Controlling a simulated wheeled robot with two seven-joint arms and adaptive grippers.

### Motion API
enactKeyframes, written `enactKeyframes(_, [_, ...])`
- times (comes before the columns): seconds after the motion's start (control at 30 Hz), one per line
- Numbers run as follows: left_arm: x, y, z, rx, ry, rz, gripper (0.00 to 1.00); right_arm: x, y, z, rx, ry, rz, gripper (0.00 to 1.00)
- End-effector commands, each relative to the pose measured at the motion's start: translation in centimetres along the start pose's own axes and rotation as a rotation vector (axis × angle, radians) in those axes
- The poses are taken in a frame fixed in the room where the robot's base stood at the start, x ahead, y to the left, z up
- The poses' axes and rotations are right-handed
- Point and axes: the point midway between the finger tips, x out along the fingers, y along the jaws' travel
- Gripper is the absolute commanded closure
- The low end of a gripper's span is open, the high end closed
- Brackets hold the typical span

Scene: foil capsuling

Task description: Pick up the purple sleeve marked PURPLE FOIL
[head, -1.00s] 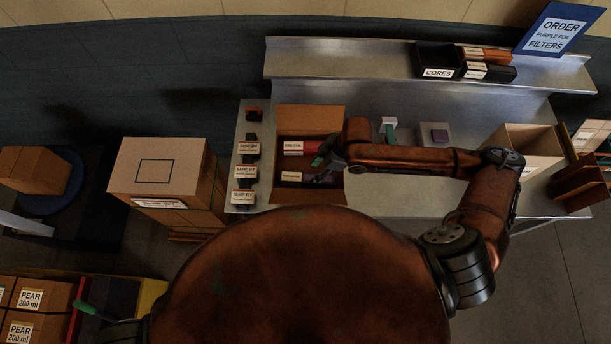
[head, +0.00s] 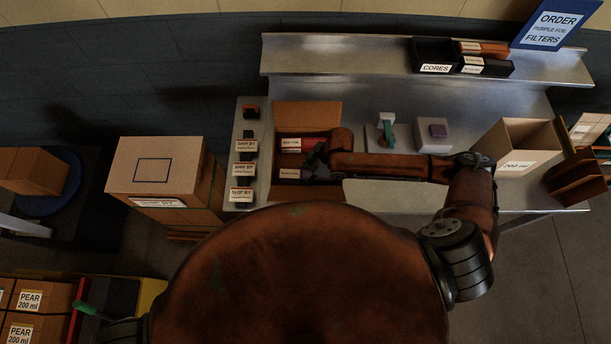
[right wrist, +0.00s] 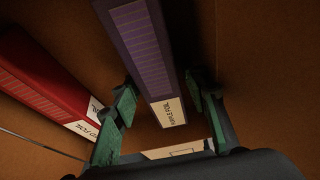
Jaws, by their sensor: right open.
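The purple sleeve (right wrist: 145,45) lies in the cardboard box, its pale end label (right wrist: 168,112) towards my right gripper in the right wrist view. In the head view its label (head: 289,174) shows near the box's front; my gripper covers part of the sleeve. My right gripper (right wrist: 163,92) is open, with one green finger on each side of the sleeve's labelled end. I cannot tell whether either finger touches it. In the head view my right gripper (head: 317,165) is inside the box at its right side.
A red sleeve (right wrist: 45,75) lies left of the purple one. The cardboard box (head: 308,116) has upright walls close around my gripper. Several SHIP BY blocks (head: 243,170) stand to its left.

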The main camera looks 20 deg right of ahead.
Motion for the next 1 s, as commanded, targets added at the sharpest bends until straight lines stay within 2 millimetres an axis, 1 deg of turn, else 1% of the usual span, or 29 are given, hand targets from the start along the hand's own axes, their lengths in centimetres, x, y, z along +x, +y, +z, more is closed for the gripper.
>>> enactKeyframes(0.03, [0.0, 0.0, 0.0, 0.000, 0.000, 0.000, 0.60, 0.0, 0.0, 0.0, 0.000, 0.000, 0.000, 0.60])
enactKeyframes(0.07, [0.0, 0.0, 0.0, 0.000, 0.000, 0.000, 0.60, 0.0, 0.0, 0.0, 0.000, 0.000, 0.000, 0.62])
enactKeyframes(0.53, [0.0, 0.1, -0.1, 0.000, 0.001, 0.001, 0.60, 0.0, 0.0, 0.0, 0.000, 0.000, 0.000, 0.94])
enactKeyframes(0.73, [0.0, 0.1, -0.1, 0.000, 0.001, 0.001, 0.60, -0.1, 0.0, 0.0, 0.000, 0.000, 0.000, 0.94])
enactKeyframes(0.83, [0.0, 0.1, -0.1, 0.000, 0.001, 0.001, 0.60, -0.6, 0.1, -0.2, 0.000, 0.001, 0.001, 0.94])
enactKeyframes(0.97, [0.1, 0.1, -0.1, 0.000, 0.001, 0.001, 0.60, -2.4, 0.2, -1.0, -0.002, 0.002, 0.004, 0.94])
enactKeyframes(1.0, [0.1, 0.1, 0.0, 0.000, 0.001, 0.001, 0.60, -3.1, 0.1, -1.3, -0.002, 0.002, 0.003, 0.94])
